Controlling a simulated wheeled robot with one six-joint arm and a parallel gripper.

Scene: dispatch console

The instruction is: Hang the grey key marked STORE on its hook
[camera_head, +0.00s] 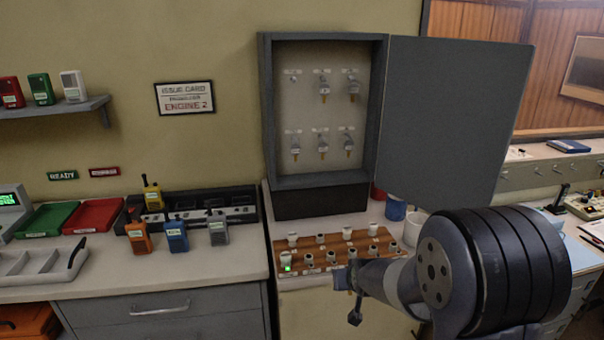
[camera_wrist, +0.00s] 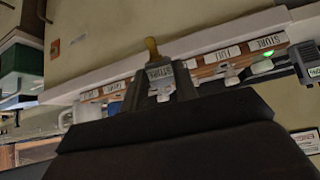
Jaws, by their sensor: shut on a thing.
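My gripper (camera_head: 346,279) is low at the front of the counter, in front of the wooden rack. It is shut on the grey key (camera_wrist: 160,72), whose tag reads STORE in the wrist view, with a brass-coloured tip (camera_wrist: 151,45) sticking out beyond the fingers. In the head view, something dark (camera_head: 355,312) hangs just below the gripper; I cannot tell if it is the key. The open key cabinet (camera_head: 265,120) stands up and behind. Its top-left hook (camera_head: 293,77) looks bare; the other hooks hold keys. The hook labels are too small to read.
The cabinet door (camera_head: 450,120) stands open to the right. The wooden rack (camera_head: 375,246) with several pegs and a green light lies below the cabinet. Blue and white cups (camera_head: 396,209) stand behind the rack. Radios (camera_head: 176,237) stand on the left counter.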

